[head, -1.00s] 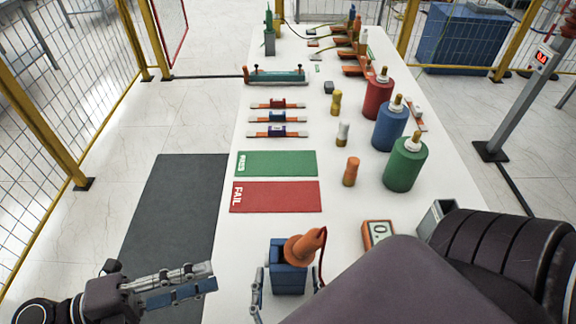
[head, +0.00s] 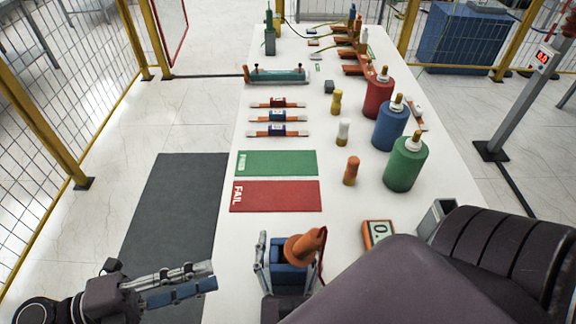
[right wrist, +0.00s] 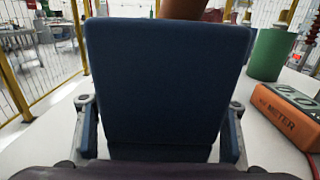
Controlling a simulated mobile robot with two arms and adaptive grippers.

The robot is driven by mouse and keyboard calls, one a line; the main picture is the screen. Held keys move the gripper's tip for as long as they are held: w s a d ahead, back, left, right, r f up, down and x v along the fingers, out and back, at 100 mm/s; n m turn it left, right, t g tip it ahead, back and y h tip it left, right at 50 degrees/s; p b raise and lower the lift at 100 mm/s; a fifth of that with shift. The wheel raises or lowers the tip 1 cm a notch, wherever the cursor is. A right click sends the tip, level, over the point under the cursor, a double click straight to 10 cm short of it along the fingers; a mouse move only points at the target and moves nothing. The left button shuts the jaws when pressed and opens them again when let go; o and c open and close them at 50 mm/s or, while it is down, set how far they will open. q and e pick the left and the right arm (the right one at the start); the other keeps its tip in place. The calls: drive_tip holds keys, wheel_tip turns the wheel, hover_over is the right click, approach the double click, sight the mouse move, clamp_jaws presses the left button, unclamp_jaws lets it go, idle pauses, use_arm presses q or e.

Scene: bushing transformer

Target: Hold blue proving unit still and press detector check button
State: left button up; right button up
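The blue proving unit (head: 290,280) stands at the near edge of the white table, with an orange detector (head: 303,247) on its top. The check button cannot be made out. My right gripper (head: 290,262) has one finger on each side of the unit. In the right wrist view the unit (right wrist: 165,85) fills the middle, between the fingers of the right gripper (right wrist: 160,128); narrow gaps seem to show, so it looks open around the unit. My left gripper (head: 212,275) is empty, left of the table edge. Its fingers lie close together in this view, so its opening is unclear.
An orange meter (head: 378,233) and a grey box (head: 437,217) stand right of the unit, close to my right arm. Red FAIL (head: 276,196) and green (head: 277,163) mats lie ahead. Green (head: 405,165), blue and red cylinders stand along the right side.

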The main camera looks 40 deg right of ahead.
drive_tip(key=c, duration=1.5)
clamp_jaws()
use_arm(q)
clamp_jaws()
idle(0.5)
